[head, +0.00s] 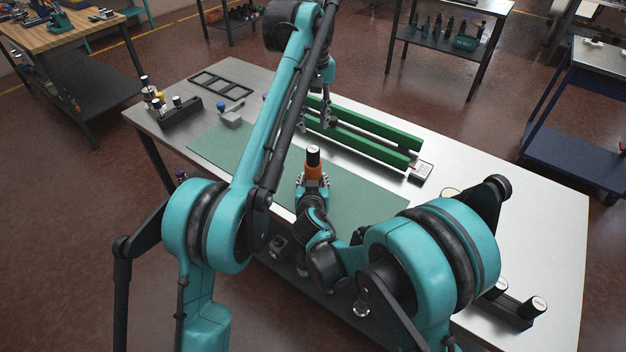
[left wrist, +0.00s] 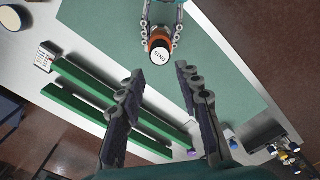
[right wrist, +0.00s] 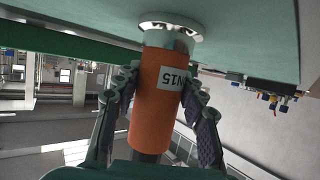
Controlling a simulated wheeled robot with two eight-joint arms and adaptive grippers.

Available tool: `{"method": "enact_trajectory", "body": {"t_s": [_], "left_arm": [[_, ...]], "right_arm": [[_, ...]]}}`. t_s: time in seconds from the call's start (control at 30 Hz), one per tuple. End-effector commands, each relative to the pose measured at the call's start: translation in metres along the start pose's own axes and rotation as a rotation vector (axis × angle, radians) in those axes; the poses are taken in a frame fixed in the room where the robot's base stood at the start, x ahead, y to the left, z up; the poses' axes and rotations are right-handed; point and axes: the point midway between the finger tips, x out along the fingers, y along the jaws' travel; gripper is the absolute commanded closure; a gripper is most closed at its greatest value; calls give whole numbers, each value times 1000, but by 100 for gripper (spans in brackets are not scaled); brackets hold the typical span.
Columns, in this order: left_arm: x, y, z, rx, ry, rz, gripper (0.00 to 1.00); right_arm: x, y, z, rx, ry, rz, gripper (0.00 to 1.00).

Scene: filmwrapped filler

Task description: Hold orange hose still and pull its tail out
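The orange hose (head: 313,172) stands upright above the green mat (head: 365,200); its black tail (head: 313,156) with a pale top marked with lettering points up. In the right wrist view the hose body (right wrist: 158,100) with a DN15 label sits between the fingers of my right gripper (right wrist: 162,85), which are shut on it. At its lower end is a pale metallic round piece (right wrist: 170,25). My left gripper (head: 328,122) is open and empty, behind the hose in the head view. In the left wrist view the tail's top (left wrist: 160,53) shows beyond the open fingertips (left wrist: 160,70).
A black holder (head: 180,112) with small bottles and a dark frame (head: 221,87) are at the table's left. Another black holder (head: 515,308) stands at the right.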

Motion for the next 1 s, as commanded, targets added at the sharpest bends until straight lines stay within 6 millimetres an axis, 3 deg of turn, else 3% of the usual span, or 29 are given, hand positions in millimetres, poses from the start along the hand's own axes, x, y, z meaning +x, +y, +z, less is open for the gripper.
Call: {"method": "enact_trajectory", "body": {"t_s": [0.03, 0.1, 0.17, 0.23, 0.37, 0.8, 1.0], "left_arm": [[0, 0, 0, 0, 0, 0, 66], [0, 0, 0, 0, 0, 0, 66], [0, 0, 0, 0, 0, 0, 66], [0, 0, 0, -4, 0, 0, 47], [-1, 0, 0, -81, 0, 0, 45], [-9, 0, -1, -939, -2, -2, 45], [-12, 0, -1, -1178, -2, -3, 45]], "right_arm": [[0, 0, 0, 0, 0, 0, 80], [0, 0, 0, 0, 0, 0, 99], [0, 0, 0, 0, 0, 0, 100], [0, 0, 0, 0, 0, 0, 100], [0, 0, 0, 0, 0, 0, 100], [0, 0, 0, 0, 0, 0, 100], [0, 0, 0, 0, 0, 0, 100]]}}
